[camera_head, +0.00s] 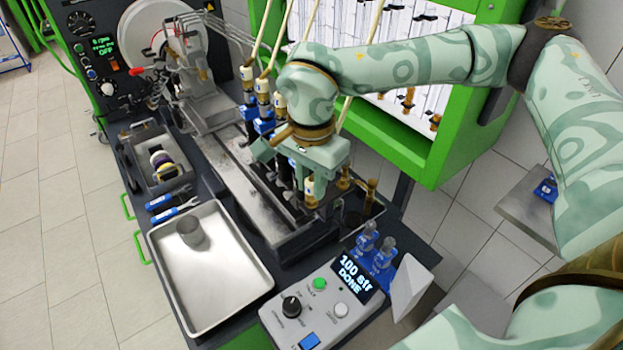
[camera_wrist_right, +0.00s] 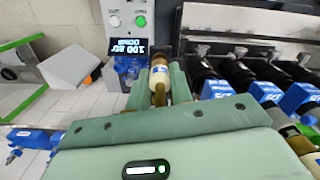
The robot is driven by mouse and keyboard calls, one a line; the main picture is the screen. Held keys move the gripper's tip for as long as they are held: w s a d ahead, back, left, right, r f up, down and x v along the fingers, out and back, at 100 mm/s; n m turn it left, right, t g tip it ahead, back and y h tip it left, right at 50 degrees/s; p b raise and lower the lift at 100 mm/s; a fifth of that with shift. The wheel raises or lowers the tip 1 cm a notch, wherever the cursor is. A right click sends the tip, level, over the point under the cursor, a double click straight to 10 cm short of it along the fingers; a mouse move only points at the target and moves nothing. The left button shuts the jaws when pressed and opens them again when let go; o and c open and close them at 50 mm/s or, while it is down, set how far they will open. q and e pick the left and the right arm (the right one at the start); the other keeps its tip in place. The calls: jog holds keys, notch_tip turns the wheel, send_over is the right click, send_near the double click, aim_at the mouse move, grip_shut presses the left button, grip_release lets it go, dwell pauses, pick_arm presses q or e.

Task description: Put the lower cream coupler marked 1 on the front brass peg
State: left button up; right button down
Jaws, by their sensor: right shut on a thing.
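My right gripper (camera_head: 316,172) is over the front end of the testbench, pointing down. It is shut on a cream and brass coupler (camera_head: 309,190). In the right wrist view, the coupler (camera_wrist_right: 160,74) lies between the two green fingers; its blue label is too small to read. A brass peg (camera_head: 372,187) stands at the bench's front right, to the right of the held coupler and apart from it. Another brass piece (camera_head: 343,178) shows close beside the gripper, partly hidden. My left gripper is not in view.
More cream couplers (camera_head: 263,87) with blue parts and hoses stand along the bench behind the gripper. A control box (camera_head: 322,303) reading "100 str DONE", glass vials (camera_head: 367,232) and a metal tray (camera_head: 215,290) with a cup are in front. A green-framed cabinet (camera_head: 446,150) stands behind.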

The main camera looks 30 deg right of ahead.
aim_at(312, 178)
jog(key=shift+f, duration=0.55)
dwell(0.6)
jog(key=c, duration=1.5)
grip_release()
notch_tip(312, 178, up, 11)
jog(key=p, duration=0.9)
jog(key=shift+r, duration=0.1)
jog(key=shift+s, duration=0.1)
